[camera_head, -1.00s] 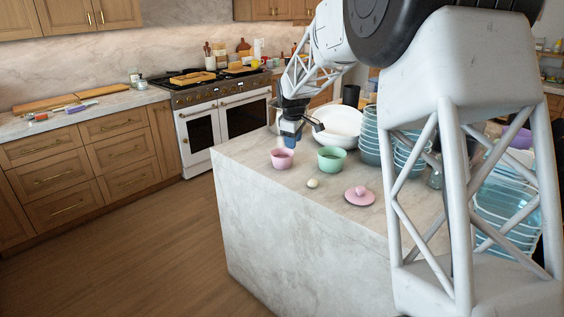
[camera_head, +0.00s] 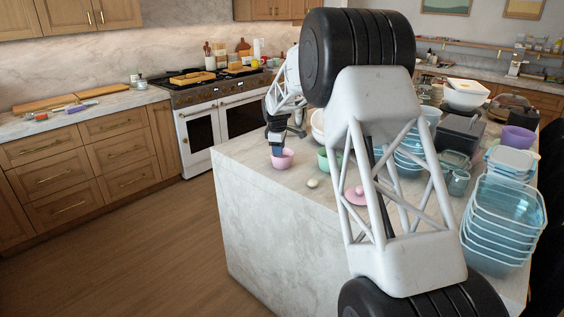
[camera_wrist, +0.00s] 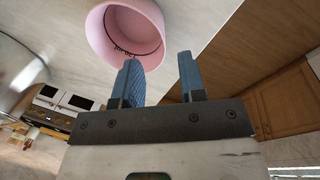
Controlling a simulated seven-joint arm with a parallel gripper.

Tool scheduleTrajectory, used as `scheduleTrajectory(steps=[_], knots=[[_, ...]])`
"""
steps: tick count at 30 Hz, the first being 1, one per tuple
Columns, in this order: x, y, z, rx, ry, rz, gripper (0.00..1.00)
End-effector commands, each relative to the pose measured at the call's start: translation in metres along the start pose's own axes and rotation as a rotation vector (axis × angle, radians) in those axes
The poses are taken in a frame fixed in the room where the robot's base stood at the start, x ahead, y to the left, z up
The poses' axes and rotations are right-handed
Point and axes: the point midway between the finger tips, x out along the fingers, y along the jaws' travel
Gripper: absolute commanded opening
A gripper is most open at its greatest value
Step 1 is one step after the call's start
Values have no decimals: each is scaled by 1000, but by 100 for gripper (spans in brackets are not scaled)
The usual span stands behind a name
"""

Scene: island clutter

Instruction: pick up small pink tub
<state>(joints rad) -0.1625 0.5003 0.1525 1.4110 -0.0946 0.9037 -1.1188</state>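The small pink tub (camera_head: 285,160) stands upright on the island top near its far left corner. In the wrist view the tub (camera_wrist: 99,32) is at the top, with its open mouth and dark marks inside showing. My gripper (camera_wrist: 160,57) is open, its two blue fingers apart. The left finger overlaps the tub's near rim in that view, and the right finger is just outside the rim. In the head view my gripper (camera_head: 277,150) is right at the tub and hides part of its far left rim. Contact cannot be told.
A green tub (camera_head: 323,160), partly hidden by my arm, stands to the right. A small pale round thing (camera_head: 312,183) and a pink lid (camera_head: 355,194) lie nearer. Stacked blue containers (camera_head: 497,225) fill the right side. The island's left edge (camera_head: 222,160) is close to the tub.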

Motion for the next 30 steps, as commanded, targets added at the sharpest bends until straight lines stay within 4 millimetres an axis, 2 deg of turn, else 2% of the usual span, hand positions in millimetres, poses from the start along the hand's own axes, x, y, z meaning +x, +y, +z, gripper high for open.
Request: scheduleTrajectory(steps=[5,15,26,30], knots=[[2,0,0,0,0,-1,38],[25,0,0,1,0,0,38],[27,0,0,1,0,0,38],[34,-1,1,1,-1,-2,38]])
